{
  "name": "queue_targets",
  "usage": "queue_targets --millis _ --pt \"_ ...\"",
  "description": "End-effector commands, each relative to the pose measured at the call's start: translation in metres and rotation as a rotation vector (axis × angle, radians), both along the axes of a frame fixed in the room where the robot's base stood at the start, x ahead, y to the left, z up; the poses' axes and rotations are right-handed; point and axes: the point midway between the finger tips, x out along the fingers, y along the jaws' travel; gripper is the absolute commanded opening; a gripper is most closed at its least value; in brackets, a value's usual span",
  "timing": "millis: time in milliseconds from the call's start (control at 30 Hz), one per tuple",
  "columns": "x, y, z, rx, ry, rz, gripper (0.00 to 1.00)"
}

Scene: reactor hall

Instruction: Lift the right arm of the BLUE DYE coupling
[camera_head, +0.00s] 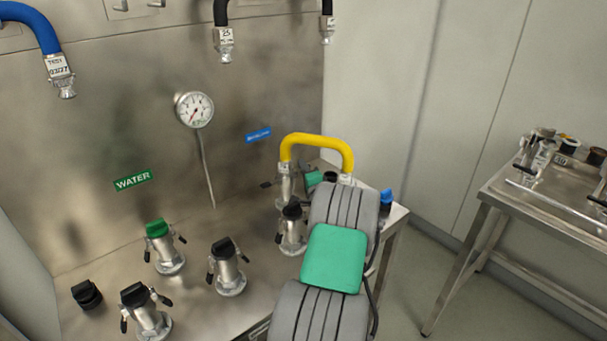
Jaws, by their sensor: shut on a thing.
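The blue label (257,135), its text too blurred to read, is on the steel back panel. The BLUE DYE coupling (286,188) stands upright below and right of it, a metal fitting with one end of a yellow hose (318,139) on top. Its left arm (266,184) is black and sticks out to the left. Its right arm is hidden at my gripper (314,180), of which a small green and dark part shows right beside the coupling. My gripper is shut at the right arm; its fingertips are mostly hidden behind my grey arm.
A black-capped coupling (292,230) stands just in front. More capped couplings, one green-capped (165,248) under the WATER label (133,180), stand to the left. A gauge (194,109) hangs above. A side table (560,185) stands right, with clear floor between.

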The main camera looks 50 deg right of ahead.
Motion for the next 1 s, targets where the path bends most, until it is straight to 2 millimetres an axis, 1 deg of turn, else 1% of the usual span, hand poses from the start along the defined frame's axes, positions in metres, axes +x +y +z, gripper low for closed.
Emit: queue_targets --millis 333,367,600,1000 --pt "0.0002 0.0003 0.0 -0.002 0.002 0.001 0.0" --pt "0.0003 0.0003 0.0002 -0.002 0.002 0.001 0.1" --pt "-0.0003 -0.0003 0.0001 -0.002 0.001 0.0 0.3" --pt "-0.0004 -0.0004 0.0017 0.007 -0.001 -0.001 0.3"
